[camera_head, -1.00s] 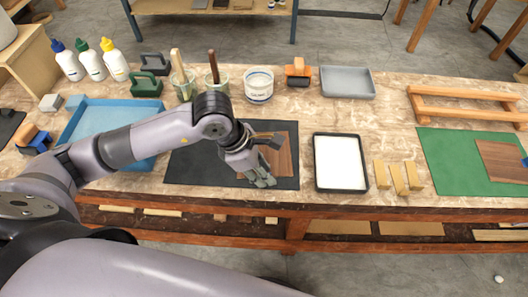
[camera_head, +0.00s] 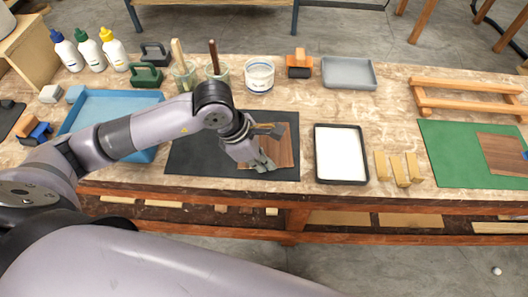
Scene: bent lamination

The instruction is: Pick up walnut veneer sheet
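A brown walnut veneer sheet (camera_head: 284,150) lies on the black mat (camera_head: 205,155) at the middle of the bench. My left gripper (camera_head: 264,162) is over the left part of this sheet, pointing down toward the mat's front edge, and hides part of the sheet. I cannot tell whether its fingers touch the sheet or how far apart they are. A second brown wood sheet (camera_head: 503,153) lies on the green mat (camera_head: 450,160) at the right.
A black-rimmed white tray (camera_head: 340,155) and several small wood blocks (camera_head: 397,170) stand right of the black mat. A blue tray (camera_head: 110,105) lies under my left arm. Jars with brushes (camera_head: 184,75), a white tub (camera_head: 260,77) and a grey tray (camera_head: 348,73) line the back.

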